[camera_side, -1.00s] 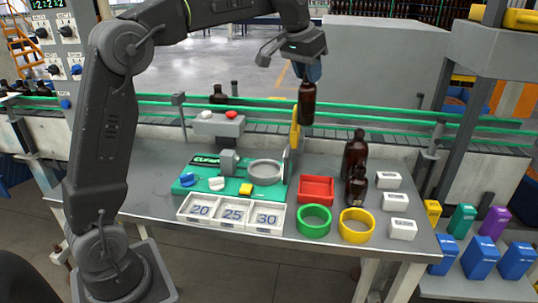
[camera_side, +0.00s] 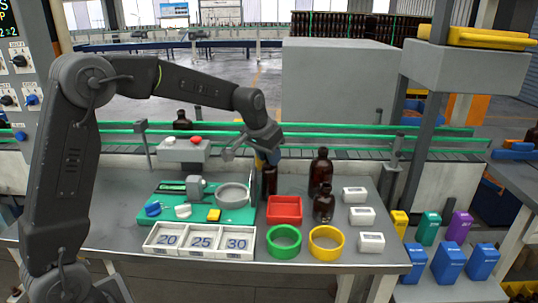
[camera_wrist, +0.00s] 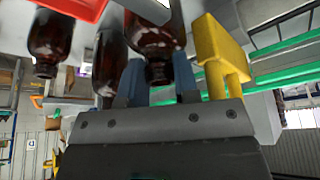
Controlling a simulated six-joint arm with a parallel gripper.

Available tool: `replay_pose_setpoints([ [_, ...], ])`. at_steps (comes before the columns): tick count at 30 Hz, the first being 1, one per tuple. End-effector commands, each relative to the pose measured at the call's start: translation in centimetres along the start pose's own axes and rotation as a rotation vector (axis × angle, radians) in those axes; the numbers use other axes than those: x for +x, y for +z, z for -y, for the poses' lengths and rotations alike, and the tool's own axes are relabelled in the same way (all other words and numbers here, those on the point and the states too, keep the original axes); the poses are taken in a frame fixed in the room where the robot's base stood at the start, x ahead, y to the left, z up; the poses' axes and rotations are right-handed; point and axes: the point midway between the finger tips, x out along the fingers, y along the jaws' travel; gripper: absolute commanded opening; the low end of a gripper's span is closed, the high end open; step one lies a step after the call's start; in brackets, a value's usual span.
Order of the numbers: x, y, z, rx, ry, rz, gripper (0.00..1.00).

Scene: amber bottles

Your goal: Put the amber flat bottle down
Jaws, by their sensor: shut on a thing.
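The amber flat bottle (camera_side: 270,181) hangs upright under my gripper (camera_side: 269,160) in the side view, just behind the red tray (camera_side: 285,208) and right of the green board. Its base is near the table top; I cannot tell whether it touches. In the wrist view my gripper's blue fingers (camera_wrist: 158,82) are shut around the neck of the held bottle (camera_wrist: 155,38). Two other amber bottles stand to the right: a taller one (camera_side: 320,173) and a shorter one (camera_side: 323,206). They also show at the left of the wrist view.
The green board (camera_side: 230,215) with a grey ring (camera_side: 233,195) lies left of the bottle. A green ring (camera_side: 284,241), a yellow ring (camera_side: 326,242) and white boxes (camera_side: 361,216) occupy the front and right. The conveyor's green rail (camera_side: 340,133) runs behind.

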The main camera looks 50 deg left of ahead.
Motion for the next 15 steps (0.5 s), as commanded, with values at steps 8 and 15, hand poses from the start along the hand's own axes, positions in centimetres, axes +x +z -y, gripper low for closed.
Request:
replay_pose_setpoints([
  [8,0.04,-0.01,0.0,0.0,0.0,-0.002,0.0],
  [15,0.29,0.1,0.0,0.0,0.0,-0.001,0.39],
])
